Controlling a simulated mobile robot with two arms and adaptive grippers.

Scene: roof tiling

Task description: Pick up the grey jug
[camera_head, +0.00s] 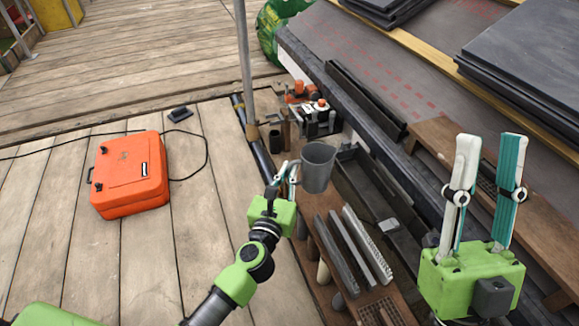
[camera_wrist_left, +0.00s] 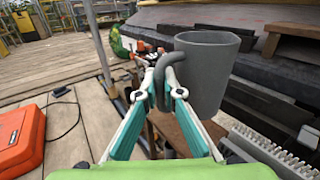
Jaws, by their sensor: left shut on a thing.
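The grey jug (camera_head: 318,167) is upright in the middle of the head view, just right of my left gripper's fingertips. In the left wrist view the jug (camera_wrist_left: 208,75) fills the upper middle, with its curved handle (camera_wrist_left: 160,82) on its left side. My left gripper (camera_head: 286,172) is shut on the jug's handle, and its fingertips (camera_wrist_left: 158,88) meet there in the wrist view. The jug appears held above the wooden plank, though its base is partly hard to judge. My right gripper (camera_head: 490,165) is open and empty at the right, its fingers pointing up.
An orange case (camera_head: 130,175) lies on the deck at left, with a black cable beside it. A metal pole (camera_head: 245,60) stands behind the jug. Tools (camera_head: 312,110) and grey strips (camera_head: 350,250) lie on the plank. Dark slates (camera_head: 525,70) are stacked at upper right.

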